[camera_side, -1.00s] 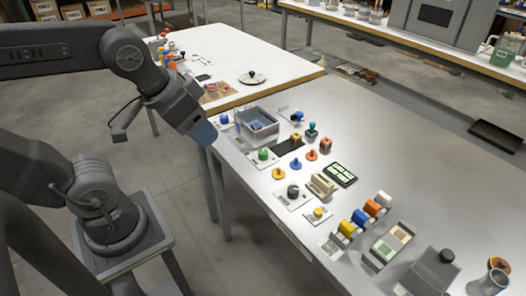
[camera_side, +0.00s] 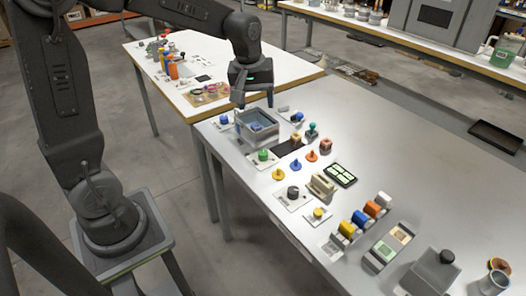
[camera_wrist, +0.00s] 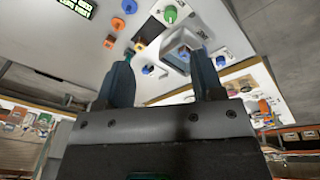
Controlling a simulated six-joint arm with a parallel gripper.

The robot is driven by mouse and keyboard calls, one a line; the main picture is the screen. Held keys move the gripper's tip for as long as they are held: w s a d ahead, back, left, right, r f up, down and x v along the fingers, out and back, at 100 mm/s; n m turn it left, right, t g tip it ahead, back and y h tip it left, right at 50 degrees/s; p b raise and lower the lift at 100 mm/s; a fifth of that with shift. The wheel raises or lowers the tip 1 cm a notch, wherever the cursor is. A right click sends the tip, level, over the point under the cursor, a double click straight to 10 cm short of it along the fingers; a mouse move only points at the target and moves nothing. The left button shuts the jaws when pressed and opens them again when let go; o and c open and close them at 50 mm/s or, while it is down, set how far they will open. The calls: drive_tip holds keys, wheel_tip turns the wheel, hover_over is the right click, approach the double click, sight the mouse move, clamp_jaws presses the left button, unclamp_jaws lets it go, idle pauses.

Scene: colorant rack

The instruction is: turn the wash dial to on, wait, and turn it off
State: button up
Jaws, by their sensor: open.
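Several dials stand near the grey basin (camera_side: 275,133); I cannot read which is labelled wash. A blue dial (camera_side: 223,120) sits on a white plate left of the basin, and a green dial (camera_side: 263,155) sits on a plate in front of it. The green dial (camera_wrist: 170,14) also shows at the top of the wrist view. Another blue-topped part (camera_side: 297,117) is right of the basin. My gripper (camera_side: 239,101) hangs above the basin's back left side, touching no dial that I can see. In the wrist view my gripper (camera_wrist: 163,78) has its fingers apart and nothing between them.
Yellow, blue and orange knobs (camera_side: 311,156) stand in a row right of the green dial. A black dial (camera_side: 293,191) and several coloured bottles (camera_side: 360,218) are farther forward. The right half of the table is mostly clear. A white table (camera_side: 165,100) stands behind.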

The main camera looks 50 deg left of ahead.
sight(263, 152)
drive_tip(key=w+a+f+n+g, duration=0.2)
drive_tip(key=w+a+f+n, duration=0.4)
drive_tip(key=f, duration=1.3)
drive_tip(key=w+f, duration=0.1)
drive_tip(key=f, duration=0.4)
drive_tip(key=shift+a+f, duration=0.1)
drive_tip(key=shift+a, duration=0.25)
drive_tip(key=shift+c, duration=0.2)
drive_tip(key=c, duration=0.9)
drive_tip(key=shift+m, duration=0.3)
